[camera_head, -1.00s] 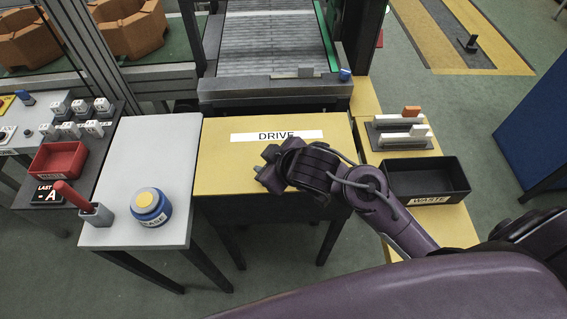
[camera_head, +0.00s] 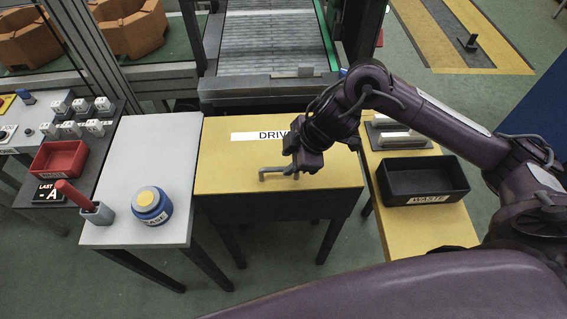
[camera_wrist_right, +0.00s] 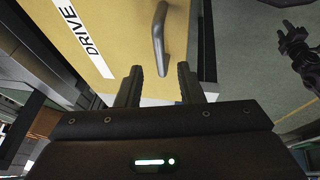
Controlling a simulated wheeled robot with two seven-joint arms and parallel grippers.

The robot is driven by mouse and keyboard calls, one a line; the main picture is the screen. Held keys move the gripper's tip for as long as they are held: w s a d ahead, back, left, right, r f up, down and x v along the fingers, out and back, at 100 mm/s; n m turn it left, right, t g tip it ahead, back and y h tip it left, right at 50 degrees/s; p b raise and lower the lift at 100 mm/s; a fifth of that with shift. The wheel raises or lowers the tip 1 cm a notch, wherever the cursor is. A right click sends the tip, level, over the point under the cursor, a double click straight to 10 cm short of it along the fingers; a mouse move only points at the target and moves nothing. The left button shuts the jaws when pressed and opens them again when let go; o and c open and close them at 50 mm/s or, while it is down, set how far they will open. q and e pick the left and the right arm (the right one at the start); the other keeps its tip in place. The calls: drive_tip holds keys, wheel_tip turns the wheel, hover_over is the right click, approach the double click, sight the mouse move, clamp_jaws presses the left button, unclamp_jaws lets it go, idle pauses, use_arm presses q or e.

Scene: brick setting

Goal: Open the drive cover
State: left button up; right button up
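The drive cover (camera_head: 235,160) is a flat yellow lid with a white DRIVE label (camera_head: 262,136); it lies closed on its dark housing. Its grey bar handle (camera_head: 278,172) stands near the front edge. My right gripper (camera_head: 293,170) is at the handle's right end in the head view, partly hiding it. In the right wrist view its two fingers (camera_wrist_right: 158,72) are apart, with the handle (camera_wrist_right: 160,38) just ahead and in line with the gap. I cannot tell whether they touch. A dark shape at the right edge, apparently my left gripper (camera_wrist_right: 295,45), hangs over the floor.
A black WASTE bin (camera_head: 428,180) stands on the yellow table to the right. A grey table to the left holds a blue and yellow button (camera_head: 151,206) and a red-handled lever (camera_head: 75,197). A conveyor (camera_head: 270,60) lies behind the cover.

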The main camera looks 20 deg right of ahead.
sight(280, 168)
drive_tip(key=shift+x, duration=1.95)
clamp_jaws()
